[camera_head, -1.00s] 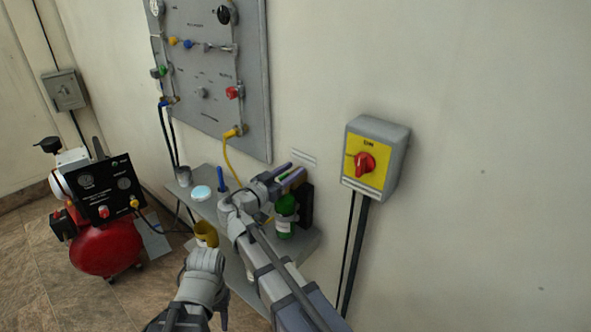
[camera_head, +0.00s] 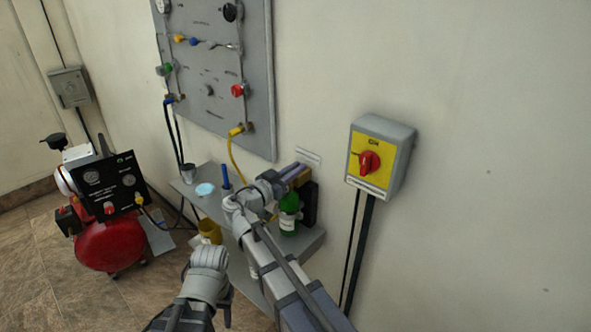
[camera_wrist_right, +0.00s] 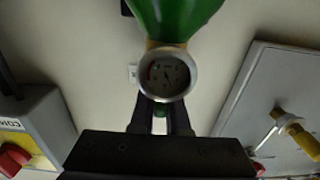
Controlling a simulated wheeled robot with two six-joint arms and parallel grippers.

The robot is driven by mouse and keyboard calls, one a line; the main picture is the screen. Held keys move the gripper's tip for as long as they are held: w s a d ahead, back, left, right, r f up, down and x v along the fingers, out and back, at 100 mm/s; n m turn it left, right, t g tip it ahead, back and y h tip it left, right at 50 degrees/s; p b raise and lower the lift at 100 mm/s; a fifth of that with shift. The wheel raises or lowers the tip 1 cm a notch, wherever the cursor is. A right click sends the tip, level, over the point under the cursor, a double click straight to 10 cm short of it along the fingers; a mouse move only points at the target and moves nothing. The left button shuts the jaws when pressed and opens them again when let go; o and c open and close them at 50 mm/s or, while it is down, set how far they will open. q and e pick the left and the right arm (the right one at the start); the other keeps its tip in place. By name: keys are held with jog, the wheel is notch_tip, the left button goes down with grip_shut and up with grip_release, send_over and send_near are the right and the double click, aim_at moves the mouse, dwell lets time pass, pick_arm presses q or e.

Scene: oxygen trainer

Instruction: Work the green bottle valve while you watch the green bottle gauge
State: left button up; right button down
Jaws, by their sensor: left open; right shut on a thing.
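The green bottle (camera_head: 289,222) stands upright on the small grey shelf, partly behind my right arm. In the right wrist view it hangs in from the top edge, a green body (camera_wrist_right: 172,15) with a brass-coloured neck. The round green bottle gauge (camera_wrist_right: 164,74) has a pale rim and a dark face; I cannot read its value. My right gripper (camera_head: 300,174) is at the bottle's top. In the wrist view its fingers (camera_wrist_right: 160,112) are shut on the small green bottle valve, mostly hidden between them and below the gauge. My left gripper (camera_head: 224,296) is low, apart from the bottle, largely hidden by its wrist.
The grey shelf (camera_head: 184,188) also holds a light-blue disc (camera_head: 204,190) and a metal cup (camera_head: 189,171). A yellow container (camera_head: 209,229) is beside my left wrist. A switch box (camera_head: 398,150) with a red knob is on the wall at right. A red compressor (camera_head: 108,245) stands at left.

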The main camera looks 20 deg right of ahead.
jog(key=n+t+y, duration=0.2)
jog(key=t, duration=0.1)
jog(key=shift+w+a+n+y, duration=0.1)
jog(key=shift+a+n+y, duration=0.05)
jog(key=shift+n+y, duration=0.2)
jog(key=shift+w+a+n+t+y, duration=0.15)
jog(key=shift+n+t+y, duration=0.4)
jog(key=shift+y, duration=0.2)
jog(key=shift+w+a+n+t+y, duration=0.1)
jog(key=shift+a+n+t+y, duration=0.05)
jog(key=shift+n+t+y, duration=0.5)
jog(key=shift+w+a+n+t+y, duration=0.15)
jog(key=shift+n+t+y, duration=0.3)
jog(key=shift+y, duration=0.4)
jog(key=c, duration=0.9)
grip_release()
